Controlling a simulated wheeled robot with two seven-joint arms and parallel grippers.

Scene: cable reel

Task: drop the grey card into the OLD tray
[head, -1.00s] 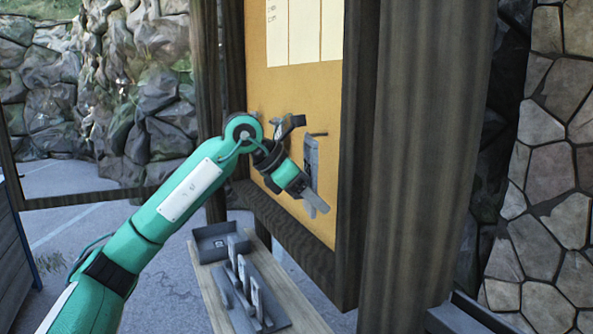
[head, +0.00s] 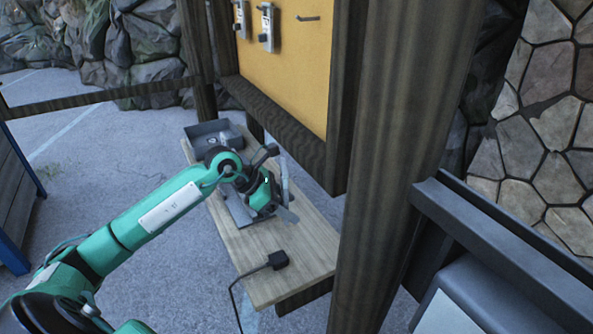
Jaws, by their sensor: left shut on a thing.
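My left gripper (head: 285,207) is shut on the grey card (head: 285,177), low over the wooden bench. The card shows as a thin upright strip, seen nearly edge-on beside the jaws. A dark grey open tray (head: 199,147) sits at the bench's far end, beyond my gripper; its marking is too small to read, so I cannot tell from it whether this is the OLD tray. My forearm and wrist hide part of the tray's near side. My right gripper is not in view.
A grey slotted rack (head: 238,213) lies on the bench (head: 303,248), mostly behind my wrist. A black plug (head: 278,260) with a cable lies nearer. A thick wooden post (head: 400,150) stands right.

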